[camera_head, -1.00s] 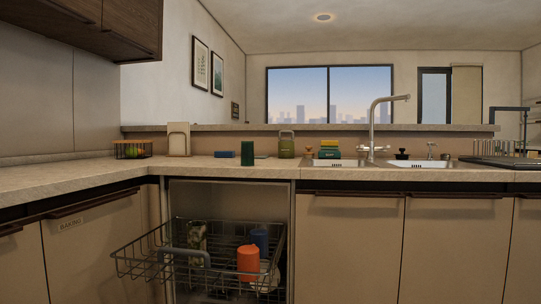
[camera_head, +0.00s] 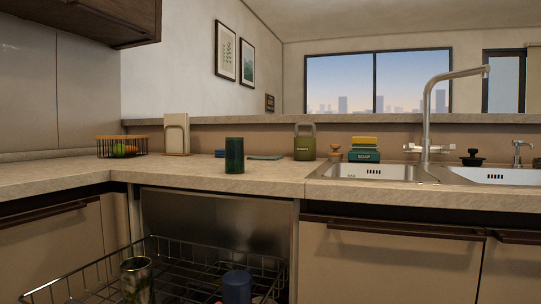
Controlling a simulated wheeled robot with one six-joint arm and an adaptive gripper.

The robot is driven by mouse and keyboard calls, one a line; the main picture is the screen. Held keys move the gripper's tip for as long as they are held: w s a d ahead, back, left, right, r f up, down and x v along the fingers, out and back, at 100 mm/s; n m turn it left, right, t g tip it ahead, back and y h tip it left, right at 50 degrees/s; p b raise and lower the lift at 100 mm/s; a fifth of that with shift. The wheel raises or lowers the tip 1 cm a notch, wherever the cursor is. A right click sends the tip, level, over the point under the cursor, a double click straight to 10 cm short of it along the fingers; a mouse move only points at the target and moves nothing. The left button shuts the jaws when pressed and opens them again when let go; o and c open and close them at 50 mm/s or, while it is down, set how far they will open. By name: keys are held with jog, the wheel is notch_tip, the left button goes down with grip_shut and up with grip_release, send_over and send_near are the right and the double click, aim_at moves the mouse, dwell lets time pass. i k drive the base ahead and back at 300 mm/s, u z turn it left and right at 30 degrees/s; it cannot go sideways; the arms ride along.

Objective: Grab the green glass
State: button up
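A dark green glass (camera_head: 234,155) stands upright on the countertop, left of the sink, close to the counter's front edge above the opening with the pulled-out rack. Nothing touches it. My gripper is not in view.
A pulled-out wire dish rack (camera_head: 75,284) sticks out below the counter, holding a patterned cup (camera_head: 137,280) and a blue cup (camera_head: 237,287). The sink (camera_head: 375,171) is at right.

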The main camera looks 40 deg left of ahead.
aim_at(234, 154)
jog(key=u, duration=0.3)
jog(key=i, duration=0.85)
jog(key=u, duration=1.3)
jog(key=i, duration=0.5)
jog(key=u, duration=0.5)
